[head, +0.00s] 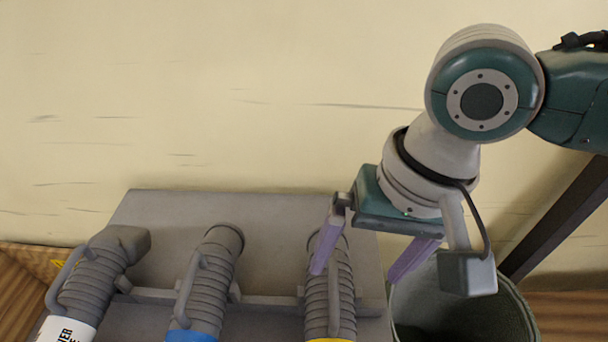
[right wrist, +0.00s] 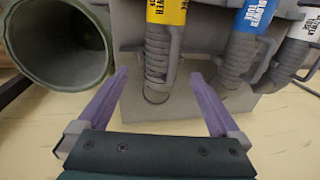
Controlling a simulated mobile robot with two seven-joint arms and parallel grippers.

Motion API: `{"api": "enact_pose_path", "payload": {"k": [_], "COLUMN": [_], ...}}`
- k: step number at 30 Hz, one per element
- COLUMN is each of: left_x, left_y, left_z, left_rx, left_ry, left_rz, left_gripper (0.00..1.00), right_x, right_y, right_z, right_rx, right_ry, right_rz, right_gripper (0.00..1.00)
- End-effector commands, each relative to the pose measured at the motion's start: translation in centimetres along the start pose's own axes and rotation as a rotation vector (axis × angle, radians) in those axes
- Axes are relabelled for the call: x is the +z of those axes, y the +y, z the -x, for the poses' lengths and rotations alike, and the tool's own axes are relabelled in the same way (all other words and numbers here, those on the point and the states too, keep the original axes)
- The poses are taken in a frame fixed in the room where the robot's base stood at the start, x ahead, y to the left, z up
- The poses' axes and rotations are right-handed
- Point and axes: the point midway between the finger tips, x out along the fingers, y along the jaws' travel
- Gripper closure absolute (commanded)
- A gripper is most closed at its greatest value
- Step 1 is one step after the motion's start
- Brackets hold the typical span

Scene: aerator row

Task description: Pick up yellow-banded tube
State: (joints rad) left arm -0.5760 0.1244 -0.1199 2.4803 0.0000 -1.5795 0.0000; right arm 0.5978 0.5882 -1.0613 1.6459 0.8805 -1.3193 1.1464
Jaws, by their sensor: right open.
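The yellow-banded tube (head: 341,295) is a grey ribbed hose with a side handle, the rightmost of three in the head view. Its yellow band is cut by the bottom edge there. In the right wrist view the tube (right wrist: 158,62) shows its yellow band at the top. My right gripper (head: 357,272) is open at the tube's upper end. In the head view one purple finger overlaps the tube and the other is to its right. In the wrist view the tube appears between the fingers of the gripper (right wrist: 159,74). My left gripper is out of view.
A blue-banded tube (head: 208,285) and a white-banded tube (head: 92,280) stand left on the same grey rack (head: 275,250). A large round grey-green bin (head: 515,315) is right of the rack; it also shows in the wrist view (right wrist: 100,75). A pale wall stands behind.

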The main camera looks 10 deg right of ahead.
Motion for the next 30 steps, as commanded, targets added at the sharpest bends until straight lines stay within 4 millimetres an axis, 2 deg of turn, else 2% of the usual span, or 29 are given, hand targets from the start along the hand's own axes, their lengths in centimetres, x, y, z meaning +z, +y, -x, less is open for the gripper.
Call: {"api": "enact_pose_path", "payload": {"k": [1, 3, 8, 18, 26, 30], "left_x": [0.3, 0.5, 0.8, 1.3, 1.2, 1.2], "left_y": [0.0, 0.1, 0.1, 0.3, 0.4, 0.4], "left_z": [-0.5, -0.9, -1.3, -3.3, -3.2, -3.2], "left_rx": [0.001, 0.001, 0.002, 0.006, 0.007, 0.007], "left_ry": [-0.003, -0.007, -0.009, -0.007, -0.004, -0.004], "left_rz": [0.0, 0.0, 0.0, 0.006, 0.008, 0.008], "left_gripper": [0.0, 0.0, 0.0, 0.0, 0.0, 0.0], "right_x": [0.1, 0.1, 0.1, 0.6, 0.6, 0.6], "right_y": [0.0, 0.0, -0.1, -0.4, -0.4, -0.4], "right_z": [-1.1, -2.2, -3.5, -8.2, -8.4, -8.4], "right_rx": [0.0, 0.0, -0.002, -0.001, -0.001, -0.001], "right_ry": [-0.002, -0.002, 0.0, 0.0, 0.0, 0.0], "right_rz": [0.0, 0.0, 0.002, 0.003, 0.003, 0.004], "right_gripper": [0.0, 0.0, 0.0, 0.0, 0.0, 0.12]}}
